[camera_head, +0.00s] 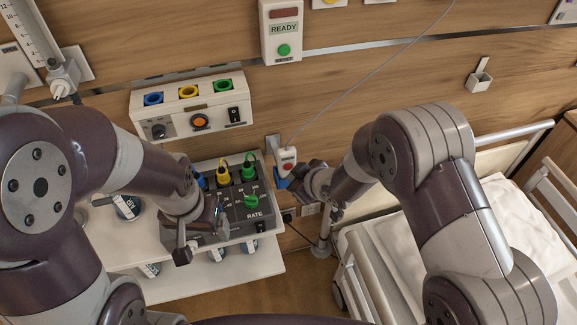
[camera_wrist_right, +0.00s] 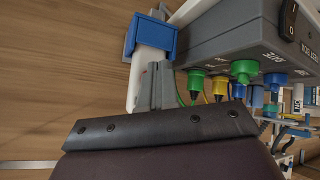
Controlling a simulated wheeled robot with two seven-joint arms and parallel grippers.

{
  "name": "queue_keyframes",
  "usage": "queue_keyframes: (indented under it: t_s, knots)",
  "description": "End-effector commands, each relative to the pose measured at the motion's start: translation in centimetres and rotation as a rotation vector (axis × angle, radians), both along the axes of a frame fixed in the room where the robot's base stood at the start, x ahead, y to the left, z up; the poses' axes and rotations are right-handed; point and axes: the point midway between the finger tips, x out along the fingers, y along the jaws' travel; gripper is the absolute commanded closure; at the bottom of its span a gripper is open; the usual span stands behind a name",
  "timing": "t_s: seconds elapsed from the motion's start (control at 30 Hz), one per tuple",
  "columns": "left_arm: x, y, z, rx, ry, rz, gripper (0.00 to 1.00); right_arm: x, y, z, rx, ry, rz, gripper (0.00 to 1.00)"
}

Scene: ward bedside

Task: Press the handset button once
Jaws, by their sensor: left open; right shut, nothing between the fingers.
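The handset (camera_head: 287,154) is white with a red button (camera_head: 288,167) and a cord at its top. It sits upright in a blue holder (camera_head: 282,183) on the wall. My right gripper (camera_head: 291,177) is shut and empty, with its tips right in front of the handset's lower part. In the right wrist view the shut fingers (camera_wrist_right: 158,84) overlap the white handset (camera_wrist_right: 150,58) below the blue holder (camera_wrist_right: 152,38). They hide much of its face, and I cannot tell whether they touch it. My left gripper (camera_head: 203,236) is open and empty in front of the grey device.
The grey RATE device (camera_head: 262,214) with coloured plugs stands on a white shelf (camera_head: 262,268) left of the handset. A wall panel (camera_head: 218,102) with sockets is above it. A READY box (camera_head: 283,34) hangs higher. A bed (camera_head: 400,270) is at the right.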

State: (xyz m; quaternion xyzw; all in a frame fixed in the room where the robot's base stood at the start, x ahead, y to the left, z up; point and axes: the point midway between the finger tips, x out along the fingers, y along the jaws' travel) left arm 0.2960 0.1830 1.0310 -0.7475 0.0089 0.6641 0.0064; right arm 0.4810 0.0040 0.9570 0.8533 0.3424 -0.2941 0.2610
Motion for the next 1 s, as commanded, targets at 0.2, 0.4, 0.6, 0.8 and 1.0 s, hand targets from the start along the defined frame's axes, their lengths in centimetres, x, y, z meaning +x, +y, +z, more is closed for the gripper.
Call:
queue_keyframes:
  t_s: [0.2, 0.4, 0.6, 0.8, 1.0]
  knots:
    - [0.00, 0.00, 0.00, 0.000, 0.000, 0.000, 0.15, 0.00, 0.00, 0.00, 0.000, 0.000, 0.000, 1.00]
    - [0.00, 0.00, 0.02, 0.000, 0.000, 0.000, 0.15, 0.05, 0.02, 0.01, 0.000, 0.000, 0.000, 1.00]
    - [0.00, 0.00, 0.19, 0.000, 0.000, 0.000, 0.15, 0.69, 0.23, 0.07, 0.001, -0.001, 0.000, 1.00]
    - [0.00, 0.00, 0.18, 0.000, 0.000, 0.000, 0.15, 0.82, 0.27, 0.03, 0.000, 0.000, 0.000, 1.00]
    - [0.00, 0.00, 0.19, 0.000, 0.000, 0.000, 0.15, 0.84, 0.27, 0.04, 0.000, 0.000, 0.000, 1.00]
